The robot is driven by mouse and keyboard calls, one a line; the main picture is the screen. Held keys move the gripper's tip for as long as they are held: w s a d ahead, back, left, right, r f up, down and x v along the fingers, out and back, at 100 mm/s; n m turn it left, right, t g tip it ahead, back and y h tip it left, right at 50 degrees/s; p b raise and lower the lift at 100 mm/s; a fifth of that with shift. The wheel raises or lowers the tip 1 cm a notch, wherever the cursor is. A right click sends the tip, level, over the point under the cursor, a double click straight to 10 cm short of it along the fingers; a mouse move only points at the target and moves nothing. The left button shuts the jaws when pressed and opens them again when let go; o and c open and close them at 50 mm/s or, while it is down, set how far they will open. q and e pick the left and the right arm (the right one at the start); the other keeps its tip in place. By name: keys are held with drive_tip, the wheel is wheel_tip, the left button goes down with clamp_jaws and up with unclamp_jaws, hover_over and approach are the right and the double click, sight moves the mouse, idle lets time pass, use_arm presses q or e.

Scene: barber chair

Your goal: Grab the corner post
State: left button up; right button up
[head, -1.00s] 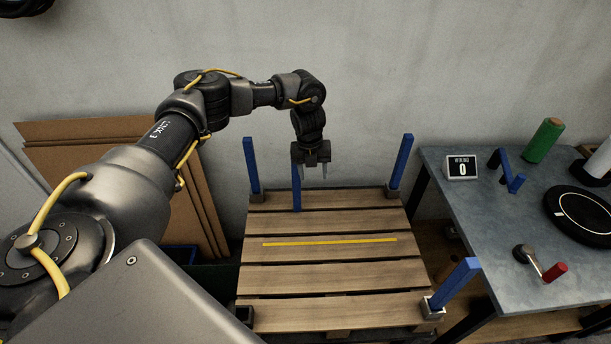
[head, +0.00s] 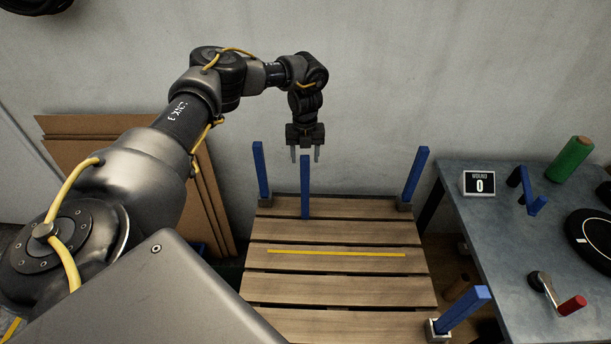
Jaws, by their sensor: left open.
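A blue corner post (head: 305,190) stands roughly upright toward the back of the wooden pallet (head: 345,278). My left gripper (head: 305,155) is open, pointing down, with its two fingers either side of the post's top end as seen here. I cannot tell whether they touch it or how they line up in depth. Other blue posts stand at the back left corner (head: 261,170), the back right corner (head: 415,174) and, leaning right, the front right corner (head: 464,309). The front left corner is hidden by my own body. My right gripper is not in view.
A yellow strip (head: 336,253) lies across the pallet. At right, a grey table (head: 500,235) holds a counter reading 0 (head: 479,184), a green roll (head: 571,160), a blue bracket (head: 535,205) and a red-handled crank (head: 572,305). Cardboard sheets (head: 75,127) lean on the wall.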

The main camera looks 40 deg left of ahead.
sight(305, 167)
use_arm(q)
drive_tip(key=shift+s, duration=0.1)
drive_tip(key=shift+s+f+p, duration=0.1)
drive_tip(key=shift+f+p, duration=0.2)
wheel_tip(305, 167, down, 4)
drive_tip(key=shift+f+p, duration=0.25)
drive_tip(key=shift+p, duration=0.3)
drive_tip(key=shift+c, duration=0.2)
clamp_jaws()
